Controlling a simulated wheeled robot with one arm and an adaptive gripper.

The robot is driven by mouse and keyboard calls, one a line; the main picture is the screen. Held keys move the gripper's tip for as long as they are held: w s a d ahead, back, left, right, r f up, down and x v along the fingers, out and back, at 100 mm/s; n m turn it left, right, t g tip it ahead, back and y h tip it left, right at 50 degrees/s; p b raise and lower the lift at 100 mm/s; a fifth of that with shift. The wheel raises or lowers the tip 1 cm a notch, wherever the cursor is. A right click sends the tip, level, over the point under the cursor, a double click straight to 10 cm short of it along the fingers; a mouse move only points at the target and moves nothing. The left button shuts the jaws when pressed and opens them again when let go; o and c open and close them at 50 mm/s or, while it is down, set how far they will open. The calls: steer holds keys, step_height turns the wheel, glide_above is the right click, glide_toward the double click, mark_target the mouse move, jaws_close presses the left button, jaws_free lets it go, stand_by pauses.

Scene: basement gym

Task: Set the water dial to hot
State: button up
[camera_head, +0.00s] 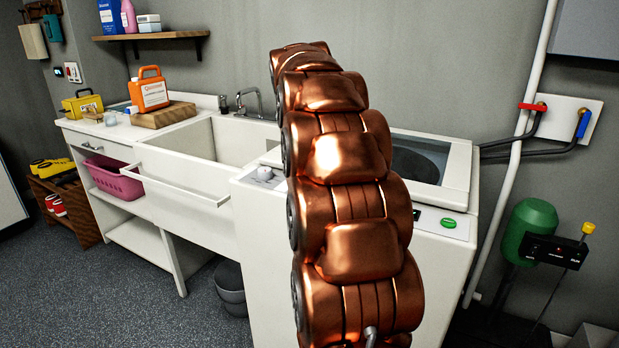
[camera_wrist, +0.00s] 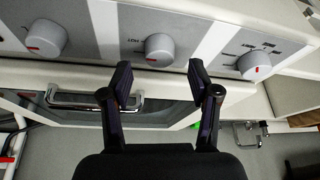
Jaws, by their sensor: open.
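In the wrist view, a grey control panel of the washer carries three round grey dials, each with a small red mark: a left dial (camera_wrist: 45,38), a middle dial (camera_wrist: 160,48) and a right dial (camera_wrist: 255,65). The printing around them is too small to read surely, so I cannot tell which is the water dial. My gripper (camera_wrist: 160,80) is open and empty, its fingertips just below the middle dial in the picture, one toward each side. In the head view, the white washer (camera_head: 270,235) shows one dial (camera_head: 264,173); my copper-coloured arm hides most of the panel and my gripper.
A sink counter (camera_head: 190,155) stands left of the washer, with an orange jug (camera_head: 149,92) and wooden block (camera_head: 165,114) on it. A grey bucket (camera_head: 231,288) is on the floor. Pipes and a green tank (camera_head: 530,225) are at the right.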

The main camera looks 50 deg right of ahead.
steer(key=v, duration=0.9)
stand_by(0.3)
steer(key=s+a+f+n+g+y, duration=0.1)
steer(key=s+a+f+n, duration=0.25)
steer(key=a+f, duration=0.45)
steer(key=s+a+f+n+g+y, duration=0.1)
steer(key=s+a+f+n+y, duration=0.3)
steer(key=a, duration=0.9)
steer(key=s+a+f+n+g, duration=0.1)
steer(key=s+a+f, duration=0.35)
steer(key=s, duration=0.25)
steer(key=s+a+f+n+g+h, duration=0.1)
steer(key=s+a+f+n, duration=0.1)
steer(key=s+a+f, duration=0.4)
steer(key=s+a+f+n+g, duration=0.1)
steer(key=s+a+f, duration=0.15)
steer(key=s, duration=0.55)
step_height(320, 180, up, 18)
steer(key=t+p, duration=0.1)
steer(key=p, duration=1.6)
steer(key=shift+w+d, duration=0.25)
steer(key=shift+w, duration=0.1)
